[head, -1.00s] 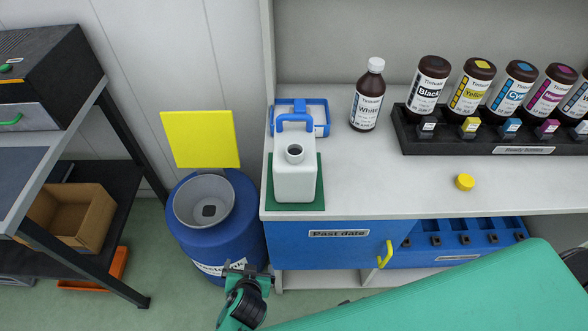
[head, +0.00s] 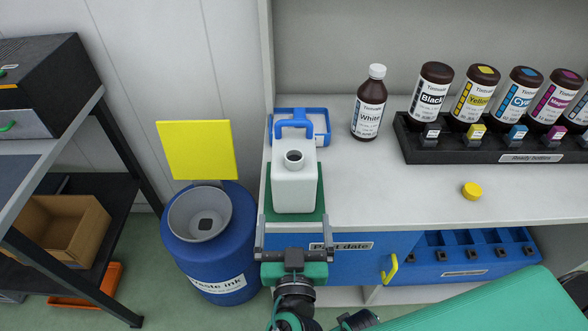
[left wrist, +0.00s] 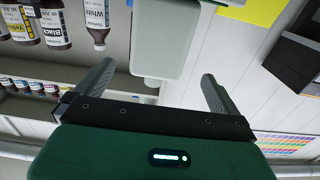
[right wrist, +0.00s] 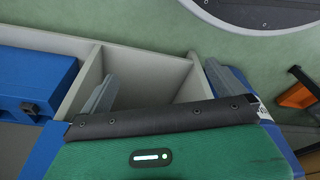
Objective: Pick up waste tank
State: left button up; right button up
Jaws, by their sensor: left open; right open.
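The waste tank, a white square jug (head: 295,189) with a round open neck and a blue handle, stands upright on a green mat (head: 300,217) at the counter's left front corner. My left gripper (head: 294,226) is open and empty just in front of the tank, its fingers spread to about the tank's width. In the left wrist view, the pale tank (left wrist: 170,38) lies beyond and between the two open fingers (left wrist: 158,84), without visible contact. My right gripper (right wrist: 160,88) is open and empty in the right wrist view, over a low shelf compartment.
A blue waste ink barrel (head: 212,262) with a grey funnel and raised yellow lid stands left of the counter. Behind the tank is a blue-framed tray (head: 318,116). A white-labelled bottle (head: 369,104), a black bottle rack (head: 480,152) and a yellow cap (head: 472,190) are to the right.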

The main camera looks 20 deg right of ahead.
aim_at(293, 194)
pick_arm(q)
jog(key=p+x, duration=0.1)
jog(key=x, duration=0.7)
jog(key=p+x, duration=0.1)
jog(key=x, duration=0.3)
jog(key=shift+w+d+r+p, duration=0.1)
jog(key=shift+p, duration=0.25)
jog(key=shift+w+d, duration=0.15)
jog(key=shift+w, duration=0.35)
pick_arm(e)
jog(key=s+d+f, duration=0.2)
jog(key=s+f, duration=0.2)
jog(key=f, duration=0.3)
jog(key=shift+s+f, duration=0.3)
jog(key=shift+f, duration=0.05)
pick_arm(q)
jog(key=c, duration=1.2)
jog(key=shift+r, duration=0.1)
pick_arm(e)
jog(key=shift+r, duration=0.1)
